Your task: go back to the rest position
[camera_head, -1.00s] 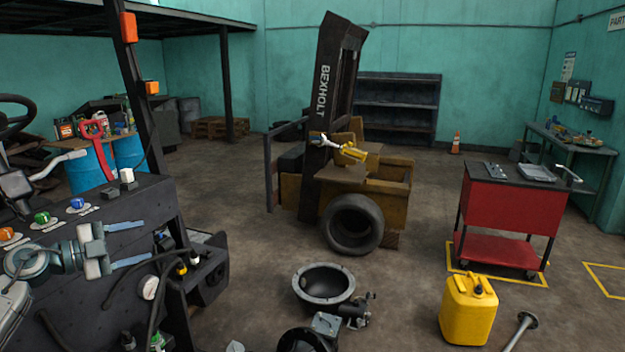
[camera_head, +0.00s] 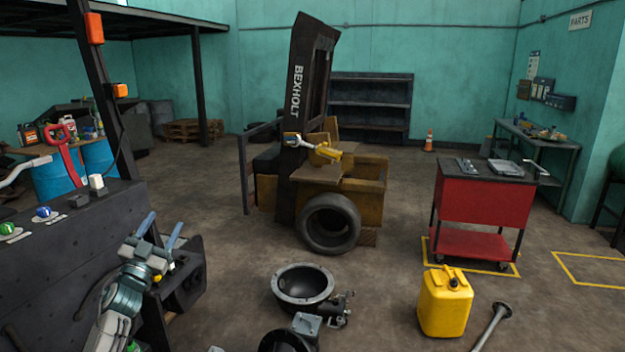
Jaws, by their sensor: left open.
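My left gripper (camera_head: 159,233) is at the lower left, in front of the dark machine panel (camera_head: 75,235). Its two blue-grey fingers point up and stand apart, with nothing between them. My left arm comes up from the bottom edge beneath it. My right gripper is not in the picture. The stripped forklift (camera_head: 330,190), with a dark BEXHOLT mast and yellow body, stands in the middle, well beyond the gripper.
A round black housing (camera_head: 303,288) lies on the floor right of my arm. A yellow jerrycan (camera_head: 444,303) and a red tool cart (camera_head: 484,205) stand at the right. Black shelves (camera_head: 370,105) stand at the back wall. Floor between cart and forklift is clear.

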